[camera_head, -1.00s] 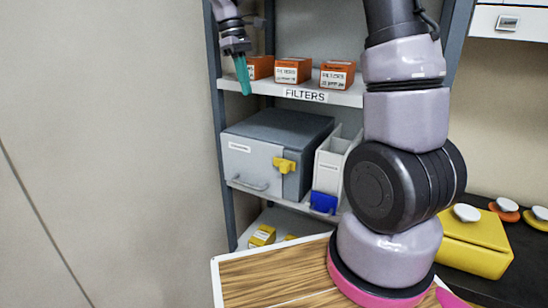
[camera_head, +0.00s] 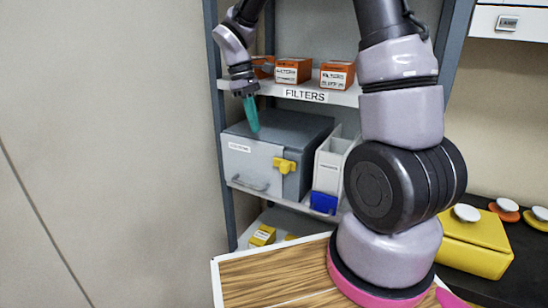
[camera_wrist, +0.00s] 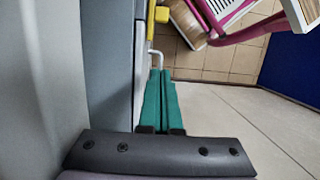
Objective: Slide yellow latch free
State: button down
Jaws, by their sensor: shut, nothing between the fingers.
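The yellow latch (camera_head: 284,165) sits on the front of a grey box (camera_head: 262,155), near its right upper edge. The box rests on the middle shelf, its front panel closed, with a handle low on that panel. My gripper (camera_head: 254,130) has teal fingers, is shut and empty, and points down in front of the box's upper part, left of and above the latch. In the wrist view my teal fingers (camera_wrist: 160,75) lie together beside the box front. A yellow piece (camera_wrist: 161,14), likely the latch, shows beyond them at the top edge. Contact with the box cannot be told.
Orange filter boxes (camera_head: 293,70) stand on the shelf above. A white divided bin (camera_head: 330,160) with a blue front piece (camera_head: 323,203) is right of the grey box. A shelf upright (camera_head: 217,120) stands at left. A wooden tabletop (camera_head: 270,272) lies in front.

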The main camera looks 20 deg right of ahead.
aim_at(288, 165)
jog(key=x, duration=0.9)
jog(key=shift+f, duration=0.25)
jog(key=shift+s+d, duration=0.9)
jog(key=shift+d, duration=0.05)
jog(key=shift+s+d, duration=0.5)
jog(key=shift+s, duration=0.05)
jog(key=s+d, duration=0.3)
jog(key=shift+w+a+f, duration=0.1)
jog(key=w+a, duration=0.3)
jog(key=shift+w+a+r, duration=0.1)
jog(key=shift+w+r, duration=0.1)
jog(key=shift+r, duration=0.2)
jog(key=v, duration=1.9)
jog(key=shift+s+r, duration=0.15)
jog(key=shift+s, duration=0.05)
